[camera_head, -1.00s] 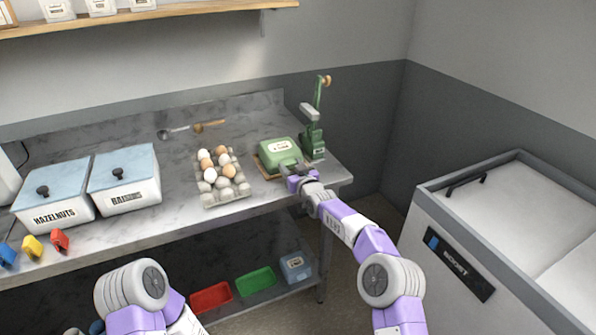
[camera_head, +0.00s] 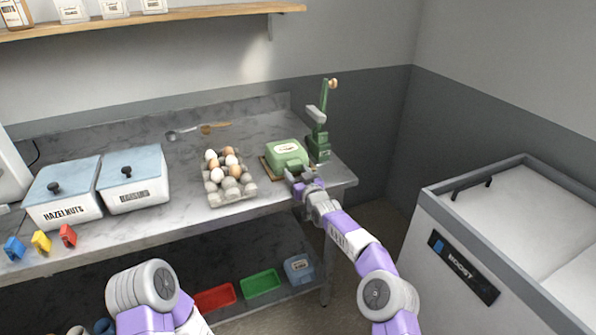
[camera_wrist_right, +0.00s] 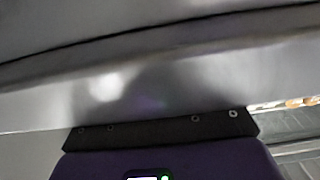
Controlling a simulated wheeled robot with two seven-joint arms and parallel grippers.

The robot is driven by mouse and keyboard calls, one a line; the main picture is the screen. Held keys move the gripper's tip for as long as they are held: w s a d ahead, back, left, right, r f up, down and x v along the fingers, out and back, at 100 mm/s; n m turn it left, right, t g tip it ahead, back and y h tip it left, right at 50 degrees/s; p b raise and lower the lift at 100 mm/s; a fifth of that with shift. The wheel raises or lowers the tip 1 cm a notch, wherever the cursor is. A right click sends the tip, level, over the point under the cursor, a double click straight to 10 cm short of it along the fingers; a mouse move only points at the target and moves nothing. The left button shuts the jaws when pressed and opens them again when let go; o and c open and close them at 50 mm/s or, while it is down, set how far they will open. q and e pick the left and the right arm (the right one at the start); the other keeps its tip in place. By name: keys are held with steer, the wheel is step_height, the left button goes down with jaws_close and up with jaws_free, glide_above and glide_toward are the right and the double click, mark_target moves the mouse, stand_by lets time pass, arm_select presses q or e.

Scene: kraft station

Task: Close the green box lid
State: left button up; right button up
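The green box (camera_head: 287,154) sits on a small wooden board near the right end of the steel table. Its rounded green lid, with a white label on top, looks down on the base, though the seam is too small to judge. My right gripper (camera_head: 299,174) is just in front of the box's near right edge and looks open, with nothing visible between its fingers. Whether it touches the box cannot be told. My left gripper is out of view.
A green press-like stand (camera_head: 318,140) stands right behind the box. An egg tray (camera_head: 232,193) is on its left. Lidded bins (camera_head: 133,182) stand farther left. A white chest (camera_head: 470,265) is on the right. Coloured trays (camera_head: 261,284) lie on the lower shelf.

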steer(key=shift+o, duration=1.1)
steer(key=shift+w, duration=0.1)
steer(key=shift+o, duration=0.3)
steer(key=shift+r, duration=0.3)
steer(key=shift+s+r, duration=0.2)
steer(key=shift+s, duration=0.35)
steer(key=shift+v, duration=1.1)
steer(key=v, duration=0.4)
steer(key=shift+s+d+f, duration=0.15)
steer(key=shift+d+f, duration=0.15)
steer(key=shift+d, duration=0.05)
